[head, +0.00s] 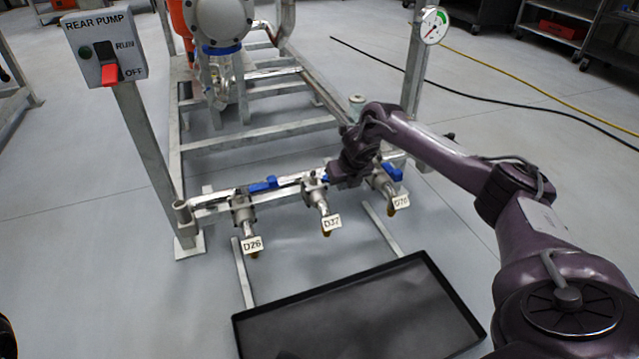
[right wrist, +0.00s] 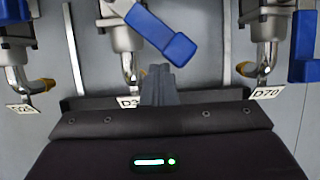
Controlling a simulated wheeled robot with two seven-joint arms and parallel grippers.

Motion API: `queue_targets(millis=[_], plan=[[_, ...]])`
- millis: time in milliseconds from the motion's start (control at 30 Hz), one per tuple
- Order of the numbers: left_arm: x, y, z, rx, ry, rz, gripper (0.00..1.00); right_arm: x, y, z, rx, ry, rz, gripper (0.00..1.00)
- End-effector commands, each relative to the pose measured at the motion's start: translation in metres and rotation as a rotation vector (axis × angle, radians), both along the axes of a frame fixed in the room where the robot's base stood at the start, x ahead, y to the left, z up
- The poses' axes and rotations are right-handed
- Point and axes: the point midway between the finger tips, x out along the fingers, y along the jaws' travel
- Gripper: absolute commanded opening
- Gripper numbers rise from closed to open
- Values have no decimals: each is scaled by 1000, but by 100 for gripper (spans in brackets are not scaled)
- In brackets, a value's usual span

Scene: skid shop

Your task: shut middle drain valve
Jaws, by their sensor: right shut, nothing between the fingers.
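The middle drain valve (head: 316,195) sits on the pipe between two similar valves, with a tag that seems to read D37. Its blue lever (right wrist: 160,35) slants from the valve body down to the right in the right wrist view. In the head view my gripper hides most of that lever. My right gripper (head: 337,178) is shut and empty beside the middle valve. In the right wrist view its fingertips (right wrist: 160,78) are just below the lever's blue end; I cannot tell whether they touch. The left gripper is not in view.
The left valve D26 (head: 243,212) and the right valve (head: 386,185), also with blue levers, flank it closely. A black tray (head: 240,330) lies on the floor below. A rear pump switch box (head: 104,45) stands left, its red lever by OFF. A gauge (head: 433,26) stands behind right.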

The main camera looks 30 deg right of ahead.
Motion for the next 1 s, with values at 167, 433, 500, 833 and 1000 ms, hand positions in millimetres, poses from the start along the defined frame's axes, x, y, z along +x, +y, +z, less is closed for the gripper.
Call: queue_targets(millis=[167,433,500,833,1000], plan=[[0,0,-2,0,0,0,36,2,-9,0,0,0,-1,0],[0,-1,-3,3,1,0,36,2,-9,0,0,1,0,0],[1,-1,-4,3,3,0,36,3,-11,-1,1,0,-2,0],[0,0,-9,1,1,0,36,11,-28,-1,0,0,-2,0],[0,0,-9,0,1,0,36,12,-29,0,0,0,-1,0]])
